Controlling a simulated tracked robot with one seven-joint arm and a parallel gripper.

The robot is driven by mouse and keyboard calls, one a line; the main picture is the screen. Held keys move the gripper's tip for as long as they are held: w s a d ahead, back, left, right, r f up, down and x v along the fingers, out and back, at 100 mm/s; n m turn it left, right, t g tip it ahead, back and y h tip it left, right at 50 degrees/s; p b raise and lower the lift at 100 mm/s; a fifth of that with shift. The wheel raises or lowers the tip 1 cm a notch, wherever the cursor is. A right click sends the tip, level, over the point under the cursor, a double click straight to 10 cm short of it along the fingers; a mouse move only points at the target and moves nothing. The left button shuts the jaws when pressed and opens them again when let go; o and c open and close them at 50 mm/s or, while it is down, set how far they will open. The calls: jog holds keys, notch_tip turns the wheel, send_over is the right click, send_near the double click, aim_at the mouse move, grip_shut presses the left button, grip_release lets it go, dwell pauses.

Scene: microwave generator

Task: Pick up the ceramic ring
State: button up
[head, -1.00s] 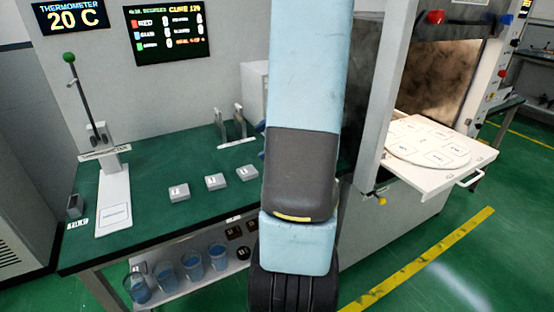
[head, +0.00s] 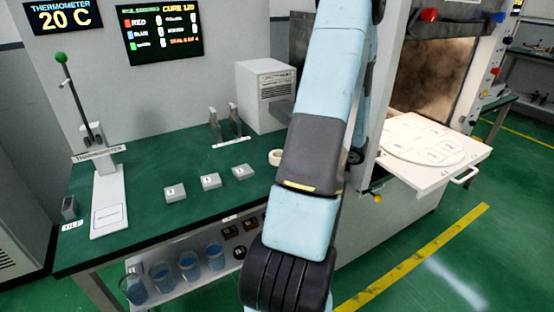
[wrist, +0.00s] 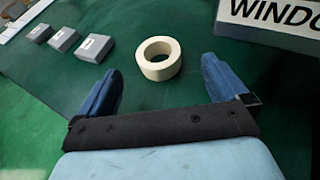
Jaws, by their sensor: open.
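The ceramic ring (wrist: 159,58) is a cream-white, thick ring lying flat on the green bench top in the wrist view. In the head view only part of the ring (head: 275,157) shows, at the left edge of my arm. My gripper (wrist: 157,72) has two blue fingers spread wide apart in the wrist view, with nothing between them. In the head view my gripper is hidden behind my arm.
Several small grey labelled blocks (head: 210,181) stand left of the ring. A white vented box (head: 265,95) stands behind it on the bench (head: 150,150). A lever stand (head: 108,195) is at the left. A tray with a round plate (head: 425,140) sticks out at the right.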

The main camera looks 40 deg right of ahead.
aim_at(278, 154)
jog(key=shift+x, duration=4.25)
jog(key=shift+s+a+f, duration=0.1)
jog(key=shift+a+f, duration=0.05)
jog(key=shift+f, duration=0.05)
jog(key=c, duration=1.1)
jog(key=shift+r, duration=0.15)
